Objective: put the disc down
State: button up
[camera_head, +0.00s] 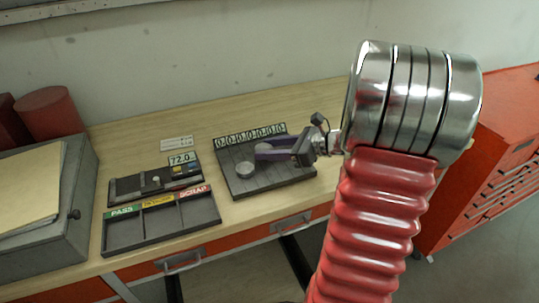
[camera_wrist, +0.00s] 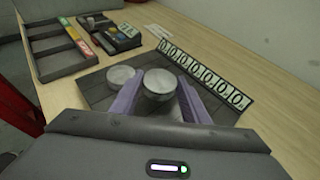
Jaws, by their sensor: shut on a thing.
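My gripper (camera_head: 262,151) reaches in from the right over a dark slatted board (camera_head: 282,180). In the wrist view its two purple fingers (camera_wrist: 161,82) are shut on a grey metal disc (camera_wrist: 160,80), one finger on each side. The held disc appears to be over the board; whether it touches the board I cannot tell. A second grey disc (camera_head: 245,170) lies on the board, just left of the held one in the wrist view (camera_wrist: 121,76). In the head view the held disc is mostly hidden by the fingers.
A row of number tiles (camera_head: 250,134) stands along the board's back edge. To the left are a three-compartment tray (camera_head: 162,228) labelled PASS to SCRAP and a gauge with a 72.0 display (camera_head: 181,160). A grey box (camera_head: 45,250) stands far left. Bare tabletop lies behind.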

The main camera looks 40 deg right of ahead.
notch_tip(320, 180, up, 7)
jog(key=shift+r, duration=0.2)
dwell(0.7)
